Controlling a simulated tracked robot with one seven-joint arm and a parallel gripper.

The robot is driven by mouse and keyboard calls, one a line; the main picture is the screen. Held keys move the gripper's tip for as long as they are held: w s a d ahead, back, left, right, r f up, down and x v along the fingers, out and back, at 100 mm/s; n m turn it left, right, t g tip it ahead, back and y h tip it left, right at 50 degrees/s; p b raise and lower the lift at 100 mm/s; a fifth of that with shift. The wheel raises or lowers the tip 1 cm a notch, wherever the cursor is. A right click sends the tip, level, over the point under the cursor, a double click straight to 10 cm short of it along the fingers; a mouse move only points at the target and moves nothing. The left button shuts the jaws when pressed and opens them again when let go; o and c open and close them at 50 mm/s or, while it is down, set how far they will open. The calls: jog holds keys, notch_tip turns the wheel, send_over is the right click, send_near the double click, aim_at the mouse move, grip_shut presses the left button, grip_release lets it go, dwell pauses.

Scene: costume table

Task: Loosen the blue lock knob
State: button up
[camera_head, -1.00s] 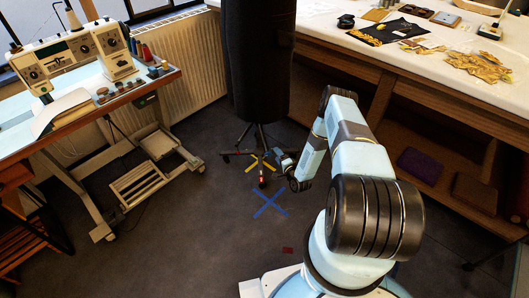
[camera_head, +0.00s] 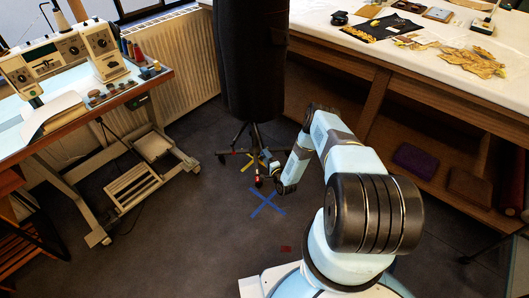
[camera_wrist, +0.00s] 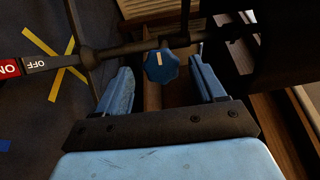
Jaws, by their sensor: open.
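The blue lock knob (camera_wrist: 161,65) is a lobed knob with a pale mark on its face, in the upper middle of the wrist view. It sits on a dark bar of the stand. My gripper (camera_wrist: 160,72) is open, with one blue finger on each side of the knob. The knob lies near the level of the fingertips; I cannot tell whether either finger touches it. In the head view my gripper (camera_head: 271,167) is small and low beside the wheeled stand (camera_head: 257,140) under the black dress form (camera_head: 251,60). The knob is too small to make out there.
A pedal lever with a red ON and a dark OFF label (camera_wrist: 36,64) lies left of the knob. Yellow tape (camera_wrist: 60,65) crosses the floor there. A blue tape cross (camera_head: 267,203) marks the clear floor. A sewing table stands left, a long white-topped table (camera_head: 345,35) right.

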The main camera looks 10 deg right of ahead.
jog(key=shift+x, duration=2.6)
